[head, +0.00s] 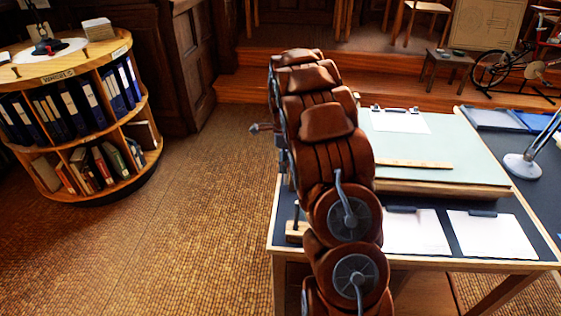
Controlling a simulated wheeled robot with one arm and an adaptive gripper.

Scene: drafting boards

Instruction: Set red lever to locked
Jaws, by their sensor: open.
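I cannot make out a red lever in the head view. My own brown, jointed arm rises through the middle of the picture and covers the left part of the drafting desk (275,243). My gripper is not visible; the arm's links hide whatever lies behind them. A small grey knob-like part (262,128) sticks out to the left of the arm, and I cannot tell what it belongs to. The pale green drafting board (430,150) lies on the desk to the right of the arm, with a wooden ruler (414,164) on it.
Clipboards with white paper (490,236) lie along the desk's front. A lamp (522,166) stands on the right. A round bookcase (112,61) with binders stands at left. The floor (190,215) between it and the desk is clear. Wooden steps (242,88) and a bicycle (500,70) are behind.

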